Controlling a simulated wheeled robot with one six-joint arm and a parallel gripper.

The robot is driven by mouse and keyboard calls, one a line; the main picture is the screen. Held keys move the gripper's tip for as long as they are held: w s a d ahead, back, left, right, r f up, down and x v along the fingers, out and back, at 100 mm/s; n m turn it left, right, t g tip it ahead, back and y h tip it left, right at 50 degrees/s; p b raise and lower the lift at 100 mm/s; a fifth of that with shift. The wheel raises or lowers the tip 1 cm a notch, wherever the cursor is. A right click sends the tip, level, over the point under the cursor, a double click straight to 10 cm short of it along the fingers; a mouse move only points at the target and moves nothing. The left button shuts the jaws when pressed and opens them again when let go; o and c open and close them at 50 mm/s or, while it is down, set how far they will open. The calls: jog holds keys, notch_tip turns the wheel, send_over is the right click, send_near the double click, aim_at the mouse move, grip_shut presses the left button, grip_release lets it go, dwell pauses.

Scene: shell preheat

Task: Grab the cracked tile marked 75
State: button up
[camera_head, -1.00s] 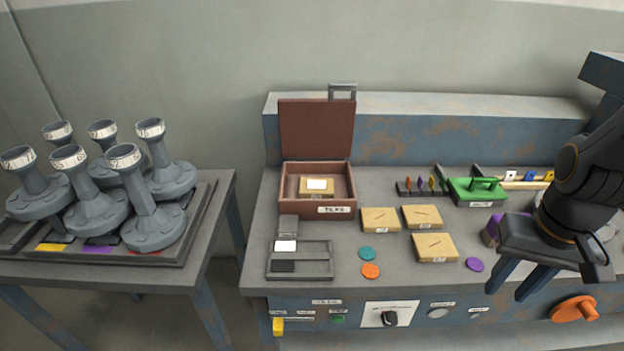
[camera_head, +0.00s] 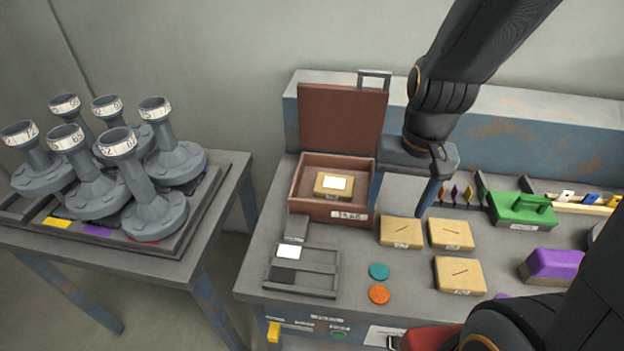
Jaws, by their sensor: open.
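Three tan tiles, each with a dark crack line on top, lie on the bench: one at the left (camera_head: 401,234), one at the back right (camera_head: 451,235) and one nearer the front (camera_head: 459,276). Each has a small label on its front edge, too small to read, so I cannot tell which is marked 75. Another tan tile (camera_head: 333,192) with a white patch on top sits in the open brown box (camera_head: 318,211). My gripper (camera_head: 403,204) is open and empty, its fingers pointing down, just behind the left tile in the picture and right of the box.
A dark tray (camera_head: 305,292) stands left of the tiles, with a teal disc (camera_head: 379,271) and an orange disc (camera_head: 379,295) beside it. A green block (camera_head: 521,209) and a purple block (camera_head: 553,266) stand to the right. Grey funnel-like parts (camera_head: 155,212) crowd the left table.

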jog(key=shift+o, duration=1.4)
jog(key=w+a+m+y+p, duration=0.2)
jog(key=w+a+m, duration=0.2)
jog(key=w+m, duration=0.4)
jog(key=shift+w+r+m+p, duration=0.2)
jog(key=shift+m+p, duration=0.15)
jog(key=shift+m, duration=0.65)
jog(key=m+y+p, duration=0.2)
jog(key=m, duration=0.6)
send_near(335, 184)
jog(key=shift+s+a, duration=0.1)
jog(key=shift+a, duration=0.3)
jog(key=shift+w+a+f, duration=0.1)
jog(key=shift+w, duration=0.1)
jog(key=shift+w+a+f+m+t, duration=0.1)
jog(key=shift+a+f+m+t, duration=0.05)
jog(key=shift+f+m+t, duration=0.2)
jog(key=shift+s+d+p+x, duration=0.15)
jog(key=shift+p+x, duration=0.1)
jog(key=shift+x, duration=0.9)
jog(key=shift+s+d+p+x, duration=0.1)
jog(key=shift+p+x, duration=0.1)
jog(key=shift+x, duration=0.9)
jog(key=shift+s+d+p+x, duration=0.15)
jog(key=shift+p+x, duration=0.1)
jog(key=shift+x, duration=0.9)
jog(key=shift+w+f, duration=0.1)
jog(key=shift+f, duration=0.25)
jog(key=c, duration=1.4)
